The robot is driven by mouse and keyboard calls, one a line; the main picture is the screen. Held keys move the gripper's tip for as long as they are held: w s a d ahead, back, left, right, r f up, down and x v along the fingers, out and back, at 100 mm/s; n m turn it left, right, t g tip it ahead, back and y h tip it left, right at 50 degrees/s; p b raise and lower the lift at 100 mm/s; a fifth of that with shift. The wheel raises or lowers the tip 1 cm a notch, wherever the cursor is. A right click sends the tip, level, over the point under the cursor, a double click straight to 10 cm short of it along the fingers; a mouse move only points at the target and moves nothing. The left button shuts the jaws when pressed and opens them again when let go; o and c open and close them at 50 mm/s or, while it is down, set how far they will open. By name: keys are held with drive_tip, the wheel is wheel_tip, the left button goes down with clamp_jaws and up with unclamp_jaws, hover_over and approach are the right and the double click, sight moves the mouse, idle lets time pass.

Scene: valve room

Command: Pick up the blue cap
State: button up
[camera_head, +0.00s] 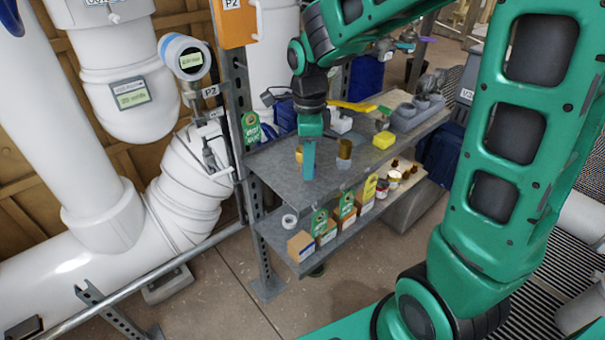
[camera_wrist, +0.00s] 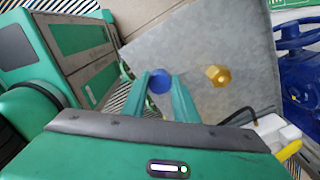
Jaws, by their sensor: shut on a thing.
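The blue cap (camera_wrist: 160,80) is round and sits between my gripper's two teal fingertips in the wrist view. My gripper (camera_wrist: 162,88) is shut on it. In the head view my gripper (camera_head: 308,160) points down over the near left part of the grey shelf's top; the cap cannot be made out apart from the fingers there. How far the cap is from the shelf top is hard to tell.
A brass fitting (camera_wrist: 217,75) stands close beside the fingers. In the head view a brass-topped piece (camera_head: 344,150) stands to the right. A yellow block (camera_head: 384,140) and grey parts (camera_head: 415,114) lie farther right on the shelf top (camera_head: 273,160).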

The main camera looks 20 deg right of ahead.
drive_tip(key=s+a+r, duration=0.7)
drive_tip(key=s, duration=0.2)
drive_tip(key=shift+s, duration=0.2)
drive_tip(key=shift+o, duration=1.2)
drive_tip(key=shift+c, duration=0.9)
